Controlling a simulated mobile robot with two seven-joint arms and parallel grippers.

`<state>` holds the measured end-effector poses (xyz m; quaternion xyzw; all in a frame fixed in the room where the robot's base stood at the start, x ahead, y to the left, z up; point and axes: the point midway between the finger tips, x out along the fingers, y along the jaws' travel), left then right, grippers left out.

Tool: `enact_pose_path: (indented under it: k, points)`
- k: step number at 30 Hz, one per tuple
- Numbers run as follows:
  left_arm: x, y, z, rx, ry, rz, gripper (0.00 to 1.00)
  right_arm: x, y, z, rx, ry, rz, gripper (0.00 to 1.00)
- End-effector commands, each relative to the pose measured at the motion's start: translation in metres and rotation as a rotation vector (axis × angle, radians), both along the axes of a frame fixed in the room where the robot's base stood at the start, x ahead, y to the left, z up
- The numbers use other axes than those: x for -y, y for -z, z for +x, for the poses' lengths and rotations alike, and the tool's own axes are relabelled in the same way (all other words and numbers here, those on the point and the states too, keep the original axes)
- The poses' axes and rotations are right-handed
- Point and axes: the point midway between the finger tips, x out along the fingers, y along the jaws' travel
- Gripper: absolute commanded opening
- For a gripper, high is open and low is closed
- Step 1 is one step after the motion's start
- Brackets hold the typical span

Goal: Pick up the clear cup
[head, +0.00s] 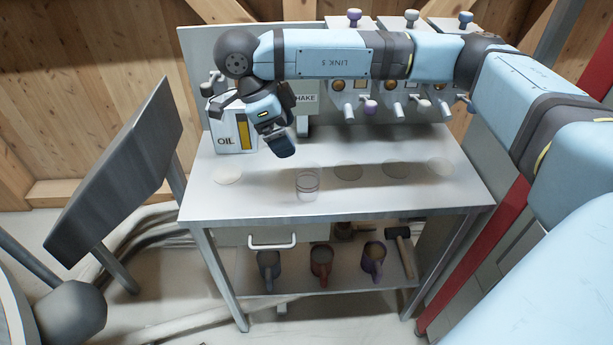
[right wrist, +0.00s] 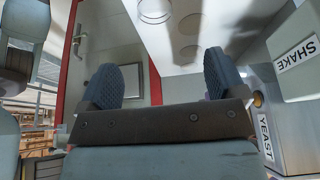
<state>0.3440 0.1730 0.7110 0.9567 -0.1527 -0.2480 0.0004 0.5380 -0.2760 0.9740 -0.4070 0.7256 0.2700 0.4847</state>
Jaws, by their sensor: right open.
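The clear cup (head: 307,184) stands upright on the white tabletop, near the front edge and left of the middle. My right gripper (head: 284,147) hangs over the table in the head view, above and slightly left of the cup, apart from it. In the right wrist view the two dark finger pads (right wrist: 163,80) are spread wide with nothing between them. There a clear round shape that looks like the cup (right wrist: 155,11) is cut off by the top edge, beyond the fingers. My left gripper is not in view.
An OIL container (head: 228,137) stands at the table's back left. Dispensers with knobs and spouts (head: 393,107) line the back right. Several pale discs mark the white table (head: 240,204). Mugs (head: 321,262) and a hammer (head: 402,247) sit on the lower shelf. A grey panel (head: 120,165) stands left.

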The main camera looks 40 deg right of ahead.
Motion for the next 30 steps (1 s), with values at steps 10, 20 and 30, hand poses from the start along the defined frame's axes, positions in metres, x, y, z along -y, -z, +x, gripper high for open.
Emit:
enact_pose_path:
  k: [10, 20, 30]
  points:
    - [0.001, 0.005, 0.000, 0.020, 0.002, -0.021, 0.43, 0.021, 0.064, -0.014, -0.005, 0.001, 0.002, 0.89]
    - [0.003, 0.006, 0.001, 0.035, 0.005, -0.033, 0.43, 0.031, 0.091, -0.024, -0.006, 0.001, 0.002, 0.89]
    - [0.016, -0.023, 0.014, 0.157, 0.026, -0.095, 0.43, 0.043, 0.119, -0.032, -0.002, -0.001, 0.003, 0.89]
